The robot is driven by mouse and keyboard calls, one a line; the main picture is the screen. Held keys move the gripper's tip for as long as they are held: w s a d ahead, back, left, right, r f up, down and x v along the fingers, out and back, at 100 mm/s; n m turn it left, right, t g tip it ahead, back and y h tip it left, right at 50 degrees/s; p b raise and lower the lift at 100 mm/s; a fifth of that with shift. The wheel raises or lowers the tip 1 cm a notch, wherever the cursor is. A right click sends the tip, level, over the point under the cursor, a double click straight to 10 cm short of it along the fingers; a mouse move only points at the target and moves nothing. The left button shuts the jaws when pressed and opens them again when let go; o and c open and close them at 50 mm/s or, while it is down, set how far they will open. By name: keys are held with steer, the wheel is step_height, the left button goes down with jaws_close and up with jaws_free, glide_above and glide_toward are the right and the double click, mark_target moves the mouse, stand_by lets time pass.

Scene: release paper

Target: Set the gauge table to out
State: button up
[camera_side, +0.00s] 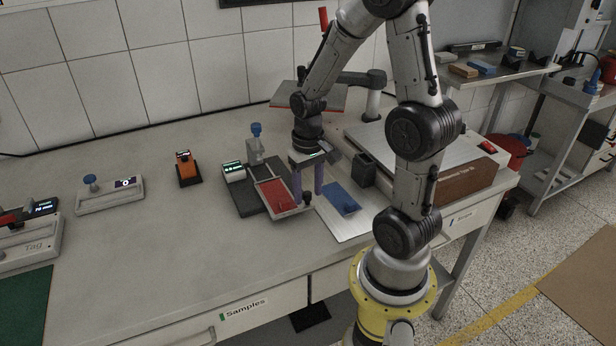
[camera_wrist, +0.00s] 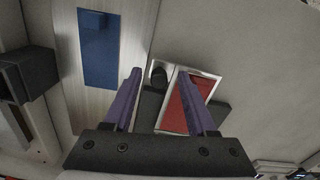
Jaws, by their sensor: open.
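The gauge (camera_side: 256,152) has a dark base, a post with a blue knob on top and a small lit display (camera_side: 232,168). Its table is a light-framed tray (camera_side: 262,174) holding a red piece (camera_side: 277,193); in the wrist view the tray frame (camera_wrist: 185,70) and red piece (camera_wrist: 183,108) are partly hidden by a finger. A dark round knob (camera_side: 307,196) sits at the tray's front end; it also shows in the wrist view (camera_wrist: 159,76). My gripper (camera_side: 313,194) is open, pointing down, with the knob seen between its fingertips (camera_wrist: 158,72). Contact cannot be told.
A blue piece (camera_side: 341,198) lies on a pale board (camera_side: 345,229) right of the gauge. An orange device (camera_side: 187,168) and a blue-knobbed box (camera_side: 110,196) stand to the left. The bench front left of the gauge is clear.

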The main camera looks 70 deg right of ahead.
step_height(320, 180, up, 14)
steer(key=shift+f, duration=0.15)
stand_by(0.6)
steer(key=s+a+r+n+t, duration=0.1)
steer(key=s+a+n+t, duration=0.1)
steer(key=a, duration=0.5)
steer(key=s+a+r+n+t, duration=0.1)
steer(key=s+a+n+t, duration=0.2)
steer(key=a, duration=0.4)
steer(key=shift+s+r+n+t, duration=0.35)
steer(key=shift+s+n, duration=0.35)
steer(key=shift+n, duration=0.4)
